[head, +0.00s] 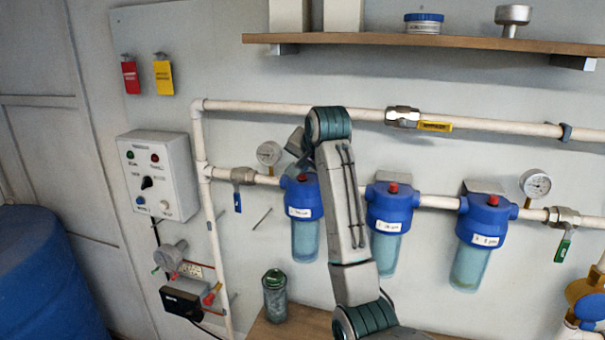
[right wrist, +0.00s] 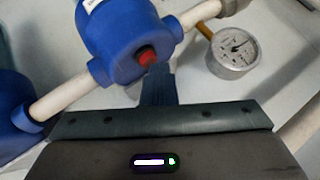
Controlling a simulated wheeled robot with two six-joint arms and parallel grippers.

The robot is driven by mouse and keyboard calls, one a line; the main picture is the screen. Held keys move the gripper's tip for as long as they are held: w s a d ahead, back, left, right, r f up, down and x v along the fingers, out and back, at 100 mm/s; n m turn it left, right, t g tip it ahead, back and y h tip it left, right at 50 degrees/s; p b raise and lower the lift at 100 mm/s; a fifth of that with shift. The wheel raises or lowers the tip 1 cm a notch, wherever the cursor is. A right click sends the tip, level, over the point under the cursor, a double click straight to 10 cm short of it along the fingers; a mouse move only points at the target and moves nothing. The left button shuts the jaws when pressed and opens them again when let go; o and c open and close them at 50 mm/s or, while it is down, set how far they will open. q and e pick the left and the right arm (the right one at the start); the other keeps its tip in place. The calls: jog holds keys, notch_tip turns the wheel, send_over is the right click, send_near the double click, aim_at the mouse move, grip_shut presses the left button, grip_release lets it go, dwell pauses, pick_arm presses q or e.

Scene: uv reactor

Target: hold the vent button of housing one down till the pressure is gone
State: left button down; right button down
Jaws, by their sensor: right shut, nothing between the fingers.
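Housing one (head: 303,197) is the leftmost of three blue filter housings with clear bowls on the wall pipe in the head view. My left gripper is out of view.
Housing two (head: 391,207) and the third housing (head: 484,228) stand to the right, each with a red button. A shelf (head: 400,40) runs above the upper pipe. A control box (head: 158,178) and a blue barrel (head: 45,275) are at the left.

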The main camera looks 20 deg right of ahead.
dwell(0.4)
jog(key=shift+w+r+p, duration=0.1)
jog(key=shift+r+p, duration=0.5)
jog(key=shift+r, duration=0.25)
notch_tip(320, 180, up, 5)
dwell(0.3)
